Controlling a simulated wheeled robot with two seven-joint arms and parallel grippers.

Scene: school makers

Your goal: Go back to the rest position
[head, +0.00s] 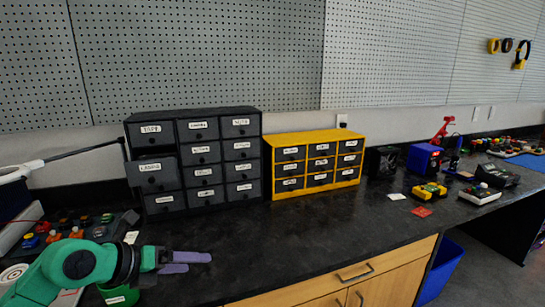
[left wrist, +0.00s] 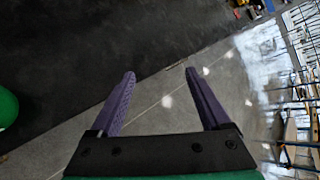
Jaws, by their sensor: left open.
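My left gripper (head: 188,262) comes in from the lower left in the head view, a green arm with purple fingers above the dark countertop (head: 310,225). In the left wrist view its two purple fingers (left wrist: 160,80) are apart with nothing between them. The counter edge and grey floor show beyond them. My right gripper is not in view.
A dark drawer cabinet (head: 193,166) has one left drawer (head: 155,174) pulled out. A yellow drawer cabinet (head: 313,193) stands beside it. A green container (head: 119,295) is close to my left arm. Electronics and tools crowd the right; the counter's middle front is clear.

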